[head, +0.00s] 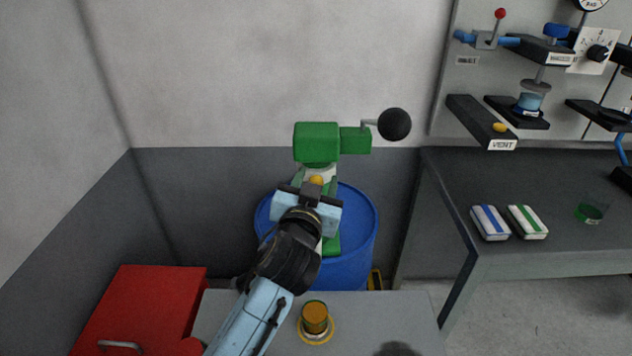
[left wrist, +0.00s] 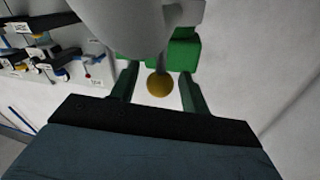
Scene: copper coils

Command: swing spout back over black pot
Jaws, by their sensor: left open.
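A green-headed fixture (head: 316,143) stands on the blue drum (head: 360,222), with a black ball (head: 394,124) on a short arm at its right. A pale, rounded body, perhaps the spout (left wrist: 125,22), fills the top of the left wrist view. A yellow knob (left wrist: 159,85) is at its lower end; it also shows in the head view (head: 317,180). My left gripper (head: 316,182) is open, its dark green fingers on either side of the knob (left wrist: 160,92). I cannot tell whether they touch it. I cannot make out a black pot. My right gripper is not in view.
An amber cup-like piece (head: 315,317) stands on a grey surface (head: 415,308) in front. A red cabinet (head: 140,300) is at lower left. A dark bench (head: 560,190) with two striped packs and a green ring is at right, below a wall panel with levers (head: 490,75).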

